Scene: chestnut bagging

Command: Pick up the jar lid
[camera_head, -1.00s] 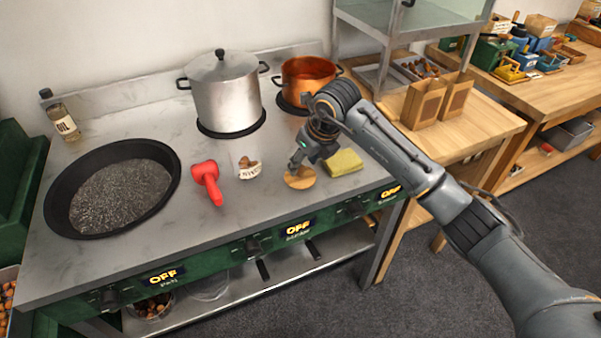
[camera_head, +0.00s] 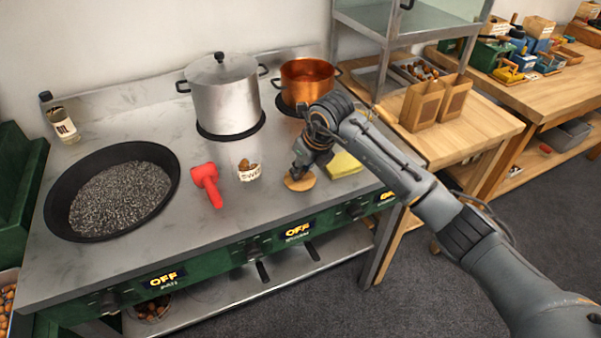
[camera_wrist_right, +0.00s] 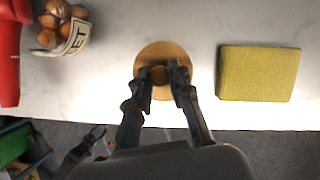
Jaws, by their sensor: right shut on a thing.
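The jar lid is a round wooden disc (camera_head: 300,182) with a small knob, lying flat on the steel stove top near its front edge. In the right wrist view the lid (camera_wrist_right: 162,52) sits between my fingers, its knob in the middle. My right gripper (camera_head: 299,172) is down at the lid, and in the wrist view its fingers (camera_wrist_right: 160,75) stand on either side of the knob, shut on it. The lid appears to rest on the surface still. My left gripper is not in view.
A yellow-green sponge (camera_head: 344,164) lies just right of the lid. A black pan (camera_head: 60,222), a steel pot (camera_head: 225,100) and a copper pot (camera_head: 309,82) are on the stove.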

